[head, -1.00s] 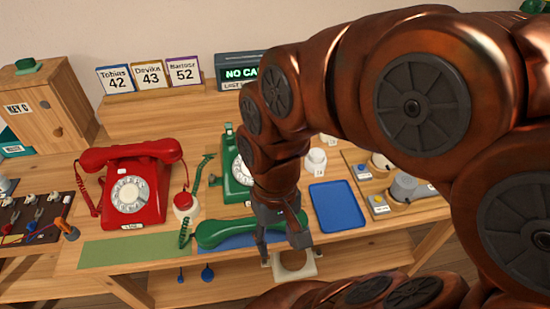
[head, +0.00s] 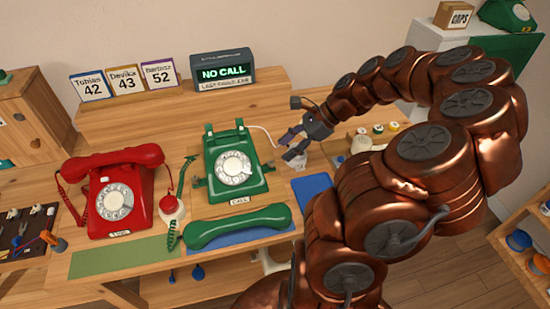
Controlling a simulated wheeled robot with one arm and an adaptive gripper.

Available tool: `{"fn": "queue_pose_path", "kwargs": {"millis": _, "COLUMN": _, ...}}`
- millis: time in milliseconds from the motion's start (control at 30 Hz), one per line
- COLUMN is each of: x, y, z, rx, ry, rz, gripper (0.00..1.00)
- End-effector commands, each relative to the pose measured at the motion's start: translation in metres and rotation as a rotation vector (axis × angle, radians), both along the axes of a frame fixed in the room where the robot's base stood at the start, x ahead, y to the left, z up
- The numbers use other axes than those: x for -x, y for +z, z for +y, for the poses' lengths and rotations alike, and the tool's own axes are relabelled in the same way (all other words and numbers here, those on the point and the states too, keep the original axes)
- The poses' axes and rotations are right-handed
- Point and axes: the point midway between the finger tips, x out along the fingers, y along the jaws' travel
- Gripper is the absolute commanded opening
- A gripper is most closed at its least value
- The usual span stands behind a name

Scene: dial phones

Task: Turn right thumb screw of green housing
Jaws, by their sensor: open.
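The green housing (head: 236,166) is the body of a green dial phone with a white dial, standing mid-table in the head view. A small dark piece, seemingly the right thumb screw (head: 270,168), sticks out at its right side; a similar piece, seemingly the left thumb screw (head: 199,182), shows at its left side. My gripper (head: 285,149) is open and empty, just right of the housing and above the right screw in the picture, fingers pointing left toward the housing. I see no contact with the screw.
The green handset (head: 238,227) lies in front on a blue mat (head: 270,235). A red phone (head: 115,190) and a red-and-white piece (head: 170,208) stand left. A white cord runs behind my gripper.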

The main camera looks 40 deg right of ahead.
Motion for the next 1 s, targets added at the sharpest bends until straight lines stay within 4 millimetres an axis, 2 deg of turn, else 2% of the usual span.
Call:
{"fn": "queue_pose_path", "kwargs": {"millis": 100, "x": 0.003, "y": -0.007, "z": -0.016, "rx": -0.037, "ry": -0.080, "rz": 0.020, "gripper": 0.47}}
{"fn": "queue_pose_path", "kwargs": {"millis": 200, "x": 0.002, "y": -0.011, "z": -0.017, "rx": -0.048, "ry": -0.101, "rz": 0.028, "gripper": 0.47}}
{"fn": "queue_pose_path", "kwargs": {"millis": 700, "x": -0.024, "y": -0.055, "z": 0.020, "rx": -0.046, "ry": -0.099, "rz": 0.026, "gripper": 0.47}}
{"fn": "queue_pose_path", "kwargs": {"millis": 1000, "x": -0.029, "y": -0.063, "z": 0.025, "rx": -0.044, "ry": -0.100, "rz": 0.024, "gripper": 0.47}}
